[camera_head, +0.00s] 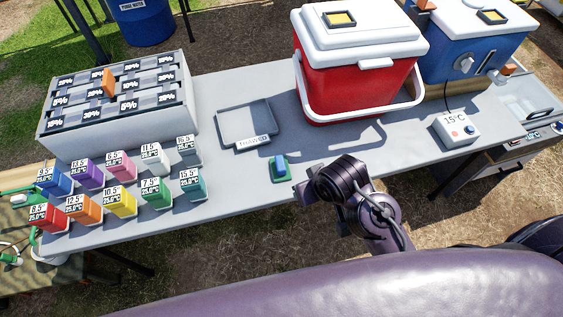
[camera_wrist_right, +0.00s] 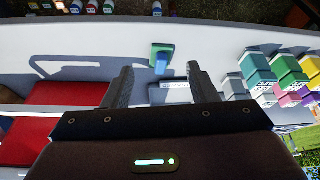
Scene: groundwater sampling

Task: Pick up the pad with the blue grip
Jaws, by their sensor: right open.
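The pad (camera_head: 279,174) is a small green block with a blue grip (camera_head: 279,162) on top. It lies near the table's front edge, in front of the grey tray. In the right wrist view the pad (camera_wrist_right: 161,49) and its blue grip (camera_wrist_right: 161,64) show just beyond and between my fingertips. My right gripper (camera_head: 304,183) is just right of the pad in the head view. In the right wrist view its two fingers (camera_wrist_right: 160,72) are spread with nothing held between them. My left gripper is not in view.
The grey tray (camera_head: 220,124) with a white label lies behind the pad. Colored, labelled blocks (camera_head: 120,202) stand at the left before a labelled rack (camera_head: 45,138). A red cooler (camera_head: 345,80) stands behind right, with a white 15°C box (camera_head: 456,130) farther right. The table (camera_head: 235,190) around the pad is clear.

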